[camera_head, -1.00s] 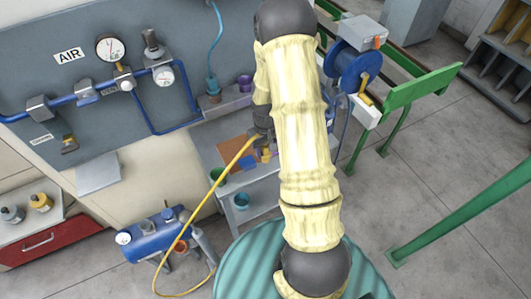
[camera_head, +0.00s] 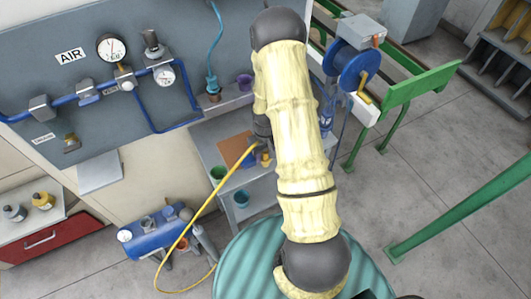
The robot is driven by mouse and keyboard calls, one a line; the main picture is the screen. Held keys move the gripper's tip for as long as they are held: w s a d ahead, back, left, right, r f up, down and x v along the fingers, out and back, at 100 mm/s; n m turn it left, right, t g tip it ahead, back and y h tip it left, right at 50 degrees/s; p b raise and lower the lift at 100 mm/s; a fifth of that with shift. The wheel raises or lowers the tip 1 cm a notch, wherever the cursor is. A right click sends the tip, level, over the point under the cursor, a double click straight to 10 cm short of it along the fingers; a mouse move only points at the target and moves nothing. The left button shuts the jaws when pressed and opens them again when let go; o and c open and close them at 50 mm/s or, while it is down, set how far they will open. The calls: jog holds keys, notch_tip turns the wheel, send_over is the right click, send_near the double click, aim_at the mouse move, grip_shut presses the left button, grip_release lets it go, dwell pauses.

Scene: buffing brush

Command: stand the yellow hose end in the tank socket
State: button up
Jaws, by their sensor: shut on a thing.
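The yellow hose (camera_head: 207,198) runs from my gripper (camera_head: 260,152) down to the left and loops on the floor beside the blue tank. My gripper is partly hidden behind my arm, above the grey bench, and is shut on the hose's upper end. The tip of that end is too small to make out. The blue tank (camera_head: 148,240) lies low at the left, with a gauge at its left end and fittings on top. I cannot tell which fitting is the socket. The held end is well apart from the tank, up and to the right.
The air panel (camera_head: 215,40) with blue pipes stands behind. A blue reel (camera_head: 352,66) and green rails (camera_head: 420,88) are at the right. Floor shows around the tank.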

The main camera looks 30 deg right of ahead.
jog(key=shift+f, duration=0.2)
jog(key=o, duration=1.1)
jog(key=shift+r, duration=0.15)
notch_tip(320, 180, up, 12)
jog(key=b, duration=0.3)
jog(key=shift+a+r, duration=0.1)
jog(key=s+a+r+t, duration=0.2)
jog(key=s+a+r, duration=0.7)
jog(key=s, duration=0.3)
jog(key=shift+s+a+r+t, duration=0.2)
jog(key=shift+a+t, duration=0.1)
jog(key=shift+a, duration=0.4)
